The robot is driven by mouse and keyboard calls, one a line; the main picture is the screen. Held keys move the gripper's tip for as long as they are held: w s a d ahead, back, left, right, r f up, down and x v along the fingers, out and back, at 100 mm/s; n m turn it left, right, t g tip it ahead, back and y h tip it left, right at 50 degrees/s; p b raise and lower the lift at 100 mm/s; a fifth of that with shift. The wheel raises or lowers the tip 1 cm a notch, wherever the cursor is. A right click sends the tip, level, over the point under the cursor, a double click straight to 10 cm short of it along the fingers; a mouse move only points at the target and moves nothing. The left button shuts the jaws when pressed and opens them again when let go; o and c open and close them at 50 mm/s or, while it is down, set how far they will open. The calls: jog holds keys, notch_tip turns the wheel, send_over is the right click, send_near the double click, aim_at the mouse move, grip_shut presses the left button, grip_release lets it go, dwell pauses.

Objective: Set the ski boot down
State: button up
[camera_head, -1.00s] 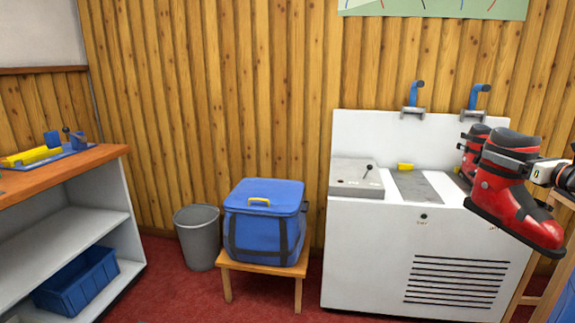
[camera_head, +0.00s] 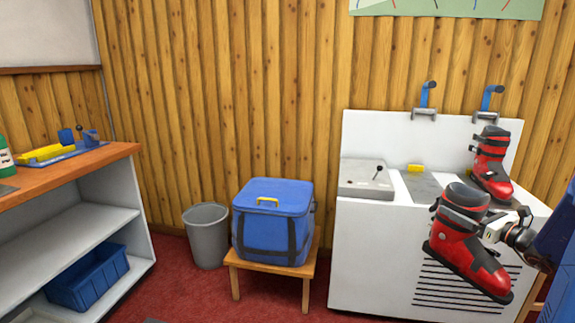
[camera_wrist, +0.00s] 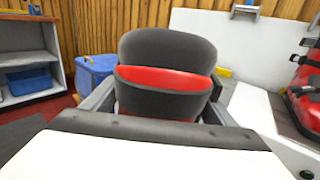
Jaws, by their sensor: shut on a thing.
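A red and black ski boot (camera_head: 468,255) hangs in the air in front of the white machine, sole tilted down to the right. My gripper (camera_head: 490,227) is shut on its upper part from the right. In the wrist view the boot's black and red cuff (camera_wrist: 167,75) fills the middle between the jaws. A second red and black boot (camera_head: 491,165) stands upright on top of the white machine (camera_head: 385,245), at the right. It also shows at the right edge of the wrist view (camera_wrist: 305,95).
A blue cooler bag (camera_head: 270,225) sits on a small wooden stool (camera_head: 272,272), with a grey bin (camera_head: 206,235) beside it. A wooden-topped bench (camera_head: 75,172) with a blue crate (camera_head: 88,278) on its shelf is at the left. Red carpet lies between bench and machine.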

jog(key=w+a+f, duration=0.3)
jog(key=a+f, duration=0.6)
jog(key=f, duration=0.5)
jog(key=w+a+f+y, duration=0.1)
jog(key=w+a+f, duration=0.3)
jog(key=a+f, duration=0.5)
jog(key=w+a+f+n, duration=0.1)
jog(key=w+a+f, duration=0.2)
jog(key=a+f, duration=0.7)
jog(key=shift+w+f+g+y, duration=0.3)
jog(key=shift+f+g+y, duration=0.1)
jog(key=shift+f, duration=4.95)
